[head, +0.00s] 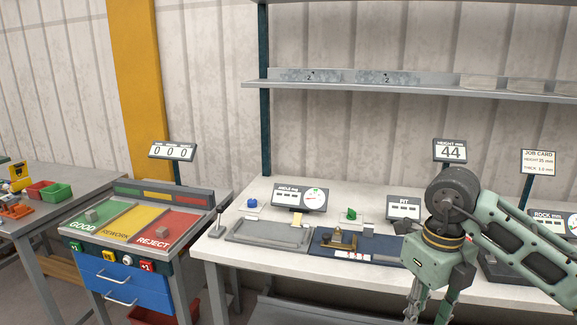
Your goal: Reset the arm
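My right arm comes in from the right edge, pale green with a dark round elbow or wrist joint, and bends down in front of the workbench. My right gripper (430,306) hangs downward at the bottom edge. Its two fingers stand apart with a gap between them, and I see nothing held there; the fingertips are cut off by the frame. My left arm and gripper are not in view.
The workbench (232,247) carries a grey tray (270,232), a blue mat (322,246) with a brass fixture (340,239), and small displays. The arm hides part of it. A sorting cabinet (128,283) stands left; a shelf (430,88) hangs above.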

